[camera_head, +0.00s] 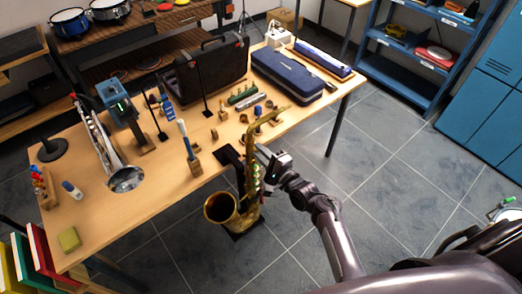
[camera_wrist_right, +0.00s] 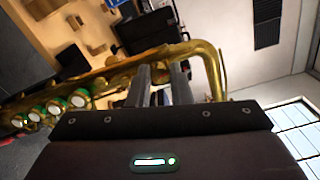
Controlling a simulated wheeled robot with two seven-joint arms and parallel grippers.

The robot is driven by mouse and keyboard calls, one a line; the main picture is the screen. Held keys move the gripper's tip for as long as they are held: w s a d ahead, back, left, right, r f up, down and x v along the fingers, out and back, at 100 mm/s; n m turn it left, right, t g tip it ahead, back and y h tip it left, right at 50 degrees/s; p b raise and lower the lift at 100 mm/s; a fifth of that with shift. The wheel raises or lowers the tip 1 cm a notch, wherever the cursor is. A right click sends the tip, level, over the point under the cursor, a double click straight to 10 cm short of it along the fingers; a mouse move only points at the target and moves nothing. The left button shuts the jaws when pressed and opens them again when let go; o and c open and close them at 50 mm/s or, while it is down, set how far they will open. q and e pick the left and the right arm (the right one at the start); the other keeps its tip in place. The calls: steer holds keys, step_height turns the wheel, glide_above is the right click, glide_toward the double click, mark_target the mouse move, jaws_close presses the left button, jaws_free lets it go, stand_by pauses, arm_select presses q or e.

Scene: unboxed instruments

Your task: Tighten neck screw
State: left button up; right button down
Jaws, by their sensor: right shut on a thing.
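A brass saxophone (camera_head: 250,178) stands upright at the front edge of the wooden table, its bell (camera_head: 221,208) low and facing left, its neck reaching up to the right over the tabletop. My right gripper (camera_head: 262,153) is at the upper part of the saxophone, coming from the right. In the right wrist view the brass tube (camera_wrist_right: 205,52) crosses behind the two fingers (camera_wrist_right: 161,72), which are shut with a small gap on a part of the saxophone near the neck. The neck screw itself is too small or hidden to make out. My left gripper is not in view.
The table (camera_head: 110,215) carries an open black case (camera_head: 207,72), a blue case (camera_head: 287,75), a trumpet (camera_head: 101,146) and several small tools and stands. Blue shelves (camera_head: 415,58) stand at the back right. The tiled floor (camera_head: 385,170) right of the table is clear.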

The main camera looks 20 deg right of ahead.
steer(key=shift+r+m, duration=0.1)
steer(key=shift+m, duration=0.6)
steer(key=c, duration=1.3)
jaws_free()
steer(key=b+v, duration=0.1)
steer(key=v, duration=0.6)
steer(key=shift+s+d+b, duration=0.15)
steer(key=shift+s+b, duration=0.2)
